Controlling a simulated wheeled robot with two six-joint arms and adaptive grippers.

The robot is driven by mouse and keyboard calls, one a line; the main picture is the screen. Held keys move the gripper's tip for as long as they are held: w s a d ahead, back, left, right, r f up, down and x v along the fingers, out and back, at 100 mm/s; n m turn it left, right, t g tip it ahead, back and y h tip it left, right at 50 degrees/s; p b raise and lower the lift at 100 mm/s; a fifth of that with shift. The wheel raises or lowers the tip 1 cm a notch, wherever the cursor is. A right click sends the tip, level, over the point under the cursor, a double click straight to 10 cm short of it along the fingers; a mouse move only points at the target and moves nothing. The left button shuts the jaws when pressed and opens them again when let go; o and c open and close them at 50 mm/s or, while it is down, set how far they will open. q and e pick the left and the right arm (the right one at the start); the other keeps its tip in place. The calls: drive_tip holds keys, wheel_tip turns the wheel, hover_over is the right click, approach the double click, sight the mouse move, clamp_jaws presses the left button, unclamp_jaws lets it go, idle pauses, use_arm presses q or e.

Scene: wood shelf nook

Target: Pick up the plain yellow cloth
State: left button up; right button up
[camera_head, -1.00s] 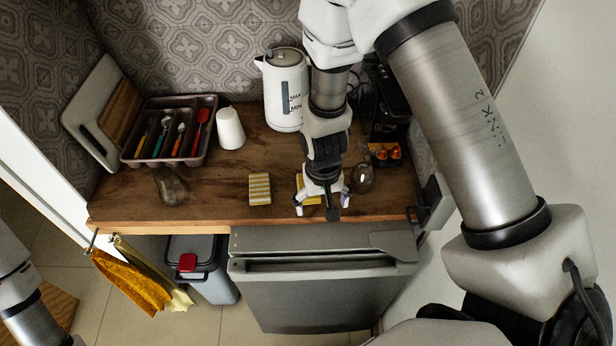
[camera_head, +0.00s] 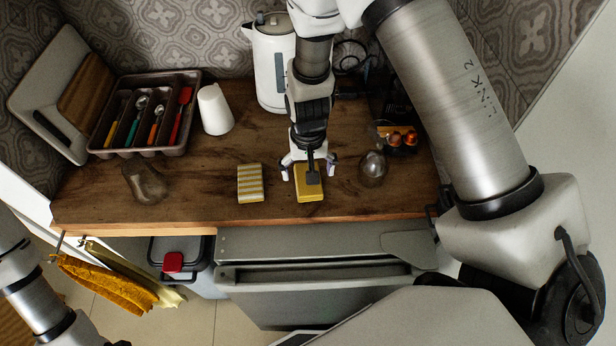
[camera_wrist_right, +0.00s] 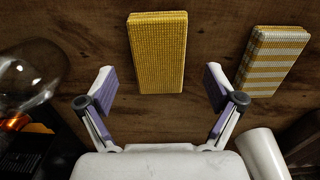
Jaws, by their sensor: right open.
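The plain yellow cloth (camera_head: 309,195) is a small flat block lying on the wooden counter near its front edge. It also shows in the right wrist view (camera_wrist_right: 158,52), upper middle, lined up between the open fingers. A yellow-and-white striped cloth (camera_head: 250,184) lies to its left; the wrist view shows it at upper right (camera_wrist_right: 271,60). My right gripper (camera_head: 309,171) is open and empty, pointing down by the plain cloth and partly covering it in the head view. The fingers look clear of it. My left arm shows at lower left, its gripper out of view.
A clear glass (camera_head: 372,168) stands right of the plain cloth, another (camera_head: 146,181) at left. A white cup (camera_head: 215,109), kettle (camera_head: 271,62) and cutlery tray (camera_head: 184,142) stand behind. Orange (camera_head: 108,284) and pale yellow towels hang below the counter's left front.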

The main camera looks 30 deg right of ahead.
wheel_tip(320, 180, down, 3)
drive_tip(key=shift+w+r, duration=0.1)
drive_tip(key=shift+w, duration=0.05)
drive_tip(key=shift+r, duration=0.1)
drive_tip(key=c, duration=1.1)
drive_tip(key=shift+c, duration=0.2)
